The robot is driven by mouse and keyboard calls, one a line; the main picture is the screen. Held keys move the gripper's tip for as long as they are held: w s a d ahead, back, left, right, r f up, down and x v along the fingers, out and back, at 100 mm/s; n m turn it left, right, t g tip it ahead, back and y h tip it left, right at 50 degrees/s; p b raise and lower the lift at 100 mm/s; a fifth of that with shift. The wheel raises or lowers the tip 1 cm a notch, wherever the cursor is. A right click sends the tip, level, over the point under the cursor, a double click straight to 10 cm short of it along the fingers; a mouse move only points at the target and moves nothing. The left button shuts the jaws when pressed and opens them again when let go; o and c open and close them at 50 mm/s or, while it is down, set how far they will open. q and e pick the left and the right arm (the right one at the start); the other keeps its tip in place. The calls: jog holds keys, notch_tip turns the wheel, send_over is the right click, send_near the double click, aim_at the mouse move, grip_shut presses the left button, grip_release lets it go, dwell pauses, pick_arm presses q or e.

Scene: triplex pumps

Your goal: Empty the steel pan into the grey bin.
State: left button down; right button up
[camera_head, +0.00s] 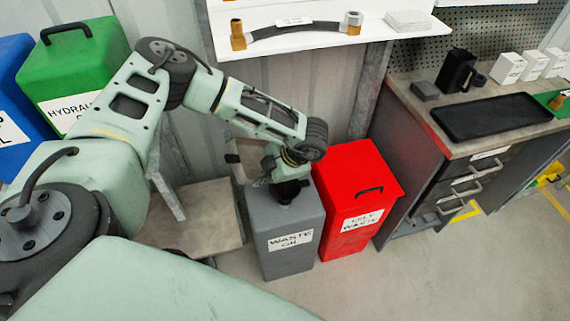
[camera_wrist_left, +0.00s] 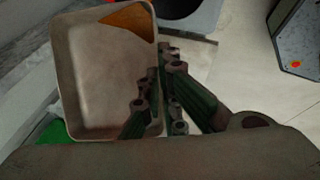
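The steel pan (camera_wrist_left: 95,75) fills the left of the left wrist view, with a pool of orange-brown liquid (camera_wrist_left: 130,20) gathered in its far corner. My left gripper (camera_wrist_left: 162,65) is shut on the pan's right wall. In the head view the pan (camera_head: 243,158) looks tilted, and my wrist partly hides it. The grey bin (camera_head: 290,248), labelled "WASTE OIL", stands below my left gripper (camera_head: 268,168). Its dark round opening (camera_head: 288,190) is partly covered by my arm. The opening also shows at the top of the wrist view (camera_wrist_left: 180,6), just beyond the liquid corner. My right gripper is out of view.
A red "OILY WASTE" bin (camera_head: 358,200) stands close to the right of the grey bin. A low grey platform (camera_head: 195,228) lies to its left. A white shelf (camera_head: 310,38) with a hose is above, and a workbench (camera_head: 455,140) is at right.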

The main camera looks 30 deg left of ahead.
pick_arm(q)
jog(key=shift+w+d+r+g+y+b, duration=0.3)
jog(key=shift+d+y, duration=0.1)
jog(key=shift+y, duration=0.2)
dwell(1.6)
jog(key=shift+w+d+f+g+y+b, duration=0.3)
jog(key=shift+d+f+g+y+b, duration=0.35)
jog(key=shift+b, duration=0.75)
dwell(0.9)
jog(key=shift+w+d+r+m+g+y+b, duration=0.2)
jog(key=shift+w+d+g+y+b, duration=0.15)
jog(key=shift+y+b, duration=0.45)
jog(key=shift+w+d+r+m+g+y+b, duration=0.1)
jog(key=shift+w+d+r+g+y+b, duration=0.25)
jog(key=shift+b, duration=0.75)
dwell(1.6)
